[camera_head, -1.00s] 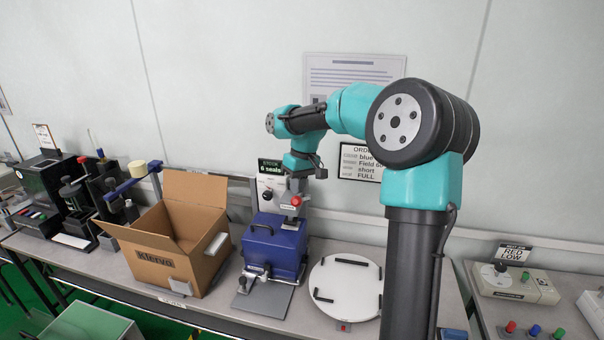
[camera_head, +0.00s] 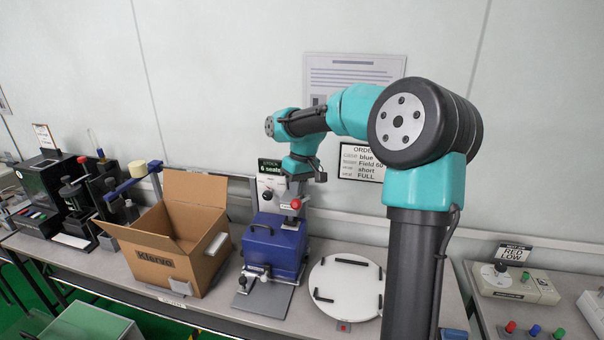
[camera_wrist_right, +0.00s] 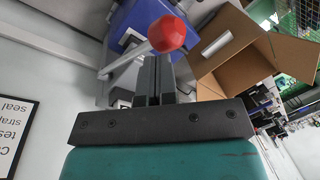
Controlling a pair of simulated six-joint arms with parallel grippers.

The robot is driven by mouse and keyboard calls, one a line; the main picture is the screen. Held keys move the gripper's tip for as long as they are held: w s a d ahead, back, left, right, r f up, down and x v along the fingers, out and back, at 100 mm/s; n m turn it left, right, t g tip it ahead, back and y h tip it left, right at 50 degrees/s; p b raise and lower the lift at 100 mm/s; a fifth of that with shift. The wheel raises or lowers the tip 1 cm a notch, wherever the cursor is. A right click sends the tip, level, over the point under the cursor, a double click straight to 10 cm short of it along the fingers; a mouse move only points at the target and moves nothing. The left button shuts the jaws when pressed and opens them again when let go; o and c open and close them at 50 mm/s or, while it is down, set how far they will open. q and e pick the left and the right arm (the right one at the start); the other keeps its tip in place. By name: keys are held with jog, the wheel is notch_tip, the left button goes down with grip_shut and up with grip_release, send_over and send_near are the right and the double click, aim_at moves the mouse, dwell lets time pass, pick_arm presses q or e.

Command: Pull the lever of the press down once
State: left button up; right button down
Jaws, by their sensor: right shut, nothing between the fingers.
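My right gripper (camera_head: 295,187) is just above the knob in the head view. Its dark fingers (camera_wrist_right: 155,62) are shut with nothing between them. The tips are close to the knob; I cannot tell whether they touch. My left gripper is not in view.
An open cardboard box (camera_head: 170,262) stands left of the blue case. A white round plate (camera_head: 345,285) with black bars lies to its right. The wall with posted sheets (camera_head: 360,80) is close behind.

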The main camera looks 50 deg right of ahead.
jog(key=shift+s+a+f, duration=0.35)
jog(key=shift+a+f, duration=0.15)
jog(key=shift+a, duration=0.1)
jog(key=shift+s+a+f, duration=0.3)
jog(key=shift+a+f, duration=0.2)
jog(key=shift+a, duration=0.05)
dwell(2.4)
jog(key=shift+d, duration=0.1)
dwell(0.5)
jog(key=w+d+r, duration=0.5)
jog(key=d+r, duration=0.2)
jog(key=d, duration=0.1)
jog(key=shift+d+r, duration=0.25)
jog(key=shift+r, duration=0.1)
dwell(1.7)
jog(key=shift+w+d+r, duration=0.5)
jog(key=shift+d+r, duration=0.3)
jog(key=shift+d, duration=0.05)
jog(key=shift+w+d+r, duration=0.45)
jog(key=shift+d+r, duration=0.3)
jog(key=shift+d, duration=0.1)
